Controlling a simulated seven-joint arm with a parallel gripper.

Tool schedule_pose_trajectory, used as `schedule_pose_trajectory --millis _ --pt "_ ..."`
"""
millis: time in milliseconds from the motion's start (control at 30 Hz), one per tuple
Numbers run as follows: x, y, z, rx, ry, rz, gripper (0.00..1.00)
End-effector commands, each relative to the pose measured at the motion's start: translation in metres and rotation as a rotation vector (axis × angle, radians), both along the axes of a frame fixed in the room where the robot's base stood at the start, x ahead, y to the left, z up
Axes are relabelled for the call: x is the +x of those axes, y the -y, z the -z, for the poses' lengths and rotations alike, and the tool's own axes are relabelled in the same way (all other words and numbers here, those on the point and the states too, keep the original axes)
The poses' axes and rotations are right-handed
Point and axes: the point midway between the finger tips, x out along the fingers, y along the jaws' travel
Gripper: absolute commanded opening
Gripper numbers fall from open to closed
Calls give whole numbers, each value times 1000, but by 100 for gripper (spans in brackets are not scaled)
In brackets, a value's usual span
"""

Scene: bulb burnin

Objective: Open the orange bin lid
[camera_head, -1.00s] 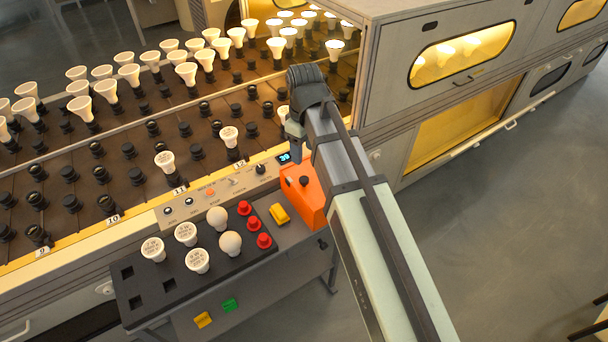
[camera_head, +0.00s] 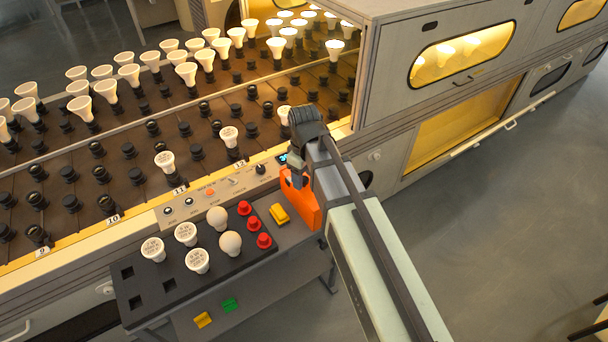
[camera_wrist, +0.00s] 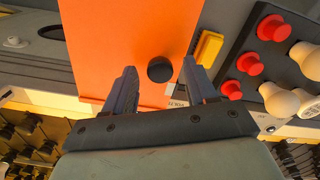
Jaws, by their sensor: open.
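The orange bin (camera_head: 303,203) stands on the cart, right of the yellow block. In the wrist view its flat orange lid (camera_wrist: 125,35) fills the upper middle, with a round black knob (camera_wrist: 160,69) on it. The lid looks shut. My gripper (camera_wrist: 160,80) is open, with one finger on each side of the knob and clear space between them. I cannot tell how high the fingertips are above the lid. In the head view my gripper and arm hide most of the lid and the knob.
A black tray (camera_head: 150,308) with several white bulbs and red knobs lies left of the bin. A yellow block (camera_head: 279,214) sits close beside the bin. The conveyor rack (camera_head: 130,180) of sockets is behind, and a grey cabinet (camera_head: 390,80) stands at the right.

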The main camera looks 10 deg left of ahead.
Motion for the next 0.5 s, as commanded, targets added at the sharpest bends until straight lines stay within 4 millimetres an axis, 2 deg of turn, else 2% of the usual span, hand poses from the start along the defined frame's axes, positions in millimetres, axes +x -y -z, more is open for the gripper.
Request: schedule_pose_trajectory --millis 300,500 --pt "0 0 1 0 0 0 56" --pt "0 0 1 0 0 0 37"
